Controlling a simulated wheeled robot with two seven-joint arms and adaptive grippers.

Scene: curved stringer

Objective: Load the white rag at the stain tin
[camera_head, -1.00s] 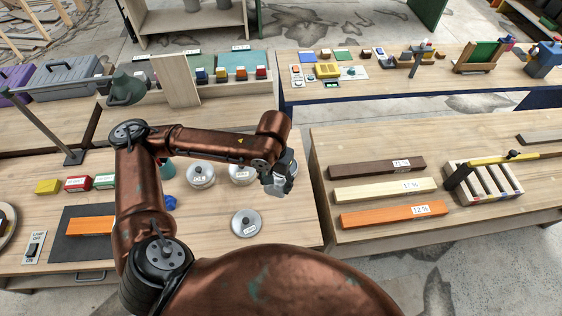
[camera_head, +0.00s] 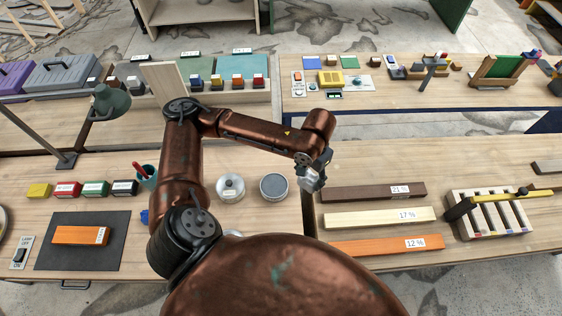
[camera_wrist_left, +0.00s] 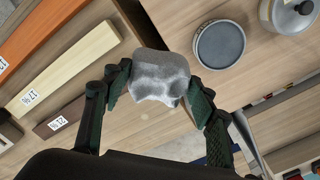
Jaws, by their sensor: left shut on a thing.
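My left gripper (camera_head: 312,180) is shut on the white rag (camera_wrist_left: 160,76), a bunched piece with grey and white areas between the two fingers in the wrist view. In the head view the rag (camera_head: 311,184) is a small pale lump at the fingertips, near the gap between the two front benches. An open round tin with a flat grey-blue surface inside (camera_head: 273,187) stands to the left of the gripper. It also shows in the wrist view (camera_wrist_left: 219,44), apart from the rag. My right gripper is not in view.
A lidded tin (camera_head: 230,188) with a knob stands left of the open tin. Brown, pale and orange strips (camera_head: 380,218) lie on the right bench beside a slotted rack (camera_head: 492,213). A dark mat (camera_head: 83,240) with an orange block lies at left.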

